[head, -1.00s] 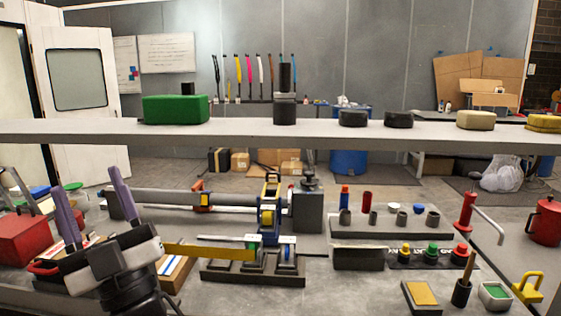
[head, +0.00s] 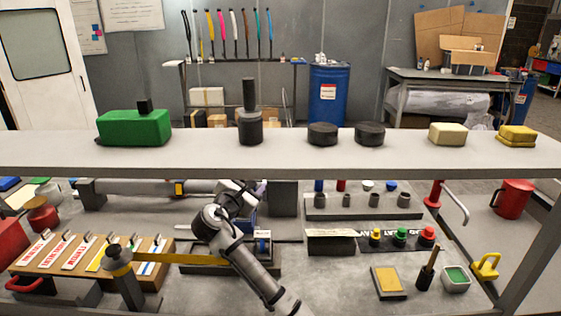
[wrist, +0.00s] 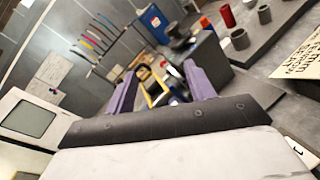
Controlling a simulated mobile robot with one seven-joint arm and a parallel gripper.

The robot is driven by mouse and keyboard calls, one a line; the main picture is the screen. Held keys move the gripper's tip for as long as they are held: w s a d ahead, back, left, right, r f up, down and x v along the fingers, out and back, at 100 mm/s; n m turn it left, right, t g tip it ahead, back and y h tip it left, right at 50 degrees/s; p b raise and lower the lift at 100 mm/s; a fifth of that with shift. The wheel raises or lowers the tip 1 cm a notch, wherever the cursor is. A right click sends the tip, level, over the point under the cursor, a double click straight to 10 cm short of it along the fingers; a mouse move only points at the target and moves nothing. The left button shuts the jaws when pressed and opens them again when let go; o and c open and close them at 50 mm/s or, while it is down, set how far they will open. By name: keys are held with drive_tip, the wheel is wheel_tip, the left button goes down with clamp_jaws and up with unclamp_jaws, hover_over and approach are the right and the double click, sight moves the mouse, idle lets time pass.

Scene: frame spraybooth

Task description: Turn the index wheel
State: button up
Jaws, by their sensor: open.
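In the wrist view my gripper (wrist: 161,72) is open, with a purple finger on each side and nothing held. Beyond and between the fingers are a yellow frame part (wrist: 155,96) and a dark ring-like part (wrist: 144,72); I cannot tell surely whether the ring is the index wheel. A grey block (wrist: 208,62) stands behind the right finger. In the head view the grey block (head: 283,199) and a long grey tube (head: 130,188) lie under the shelf. My arm and the shelf hide the middle of this fixture and most of my gripper there.
A long shelf (head: 300,172) crosses above the bench, bearing a green block (head: 134,128), dark cylinders and yellow sponges. A rack (head: 365,214) of cups and colored buttons (head: 401,237) stand right of my arm. A wooden board (head: 60,262) lies left.

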drive_tip(key=w+d+n, duration=0.1)
drive_tip(key=w+d, duration=0.1)
drive_tip(key=w, duration=0.2)
drive_tip(key=w+d+f+n+h, duration=0.1)
drive_tip(key=w+d+n, duration=0.1)
drive_tip(key=w, duration=0.3)
drive_tip(key=w+d+n+h, duration=0.1)
drive_tip(key=w+d, duration=0.3)
drive_tip(key=w, duration=0.1)
drive_tip(key=shift+d+f, duration=0.1)
drive_tip(key=shift+f, duration=0.05)
drive_tip(key=shift+c, duration=0.2)
drive_tip(key=c, duration=0.9)
drive_tip(key=shift+s+d+f+n+t+y, duration=0.1)
drive_tip(key=shift+n+t+y, duration=0.2)
drive_tip(key=shift+n+y, duration=0.15)
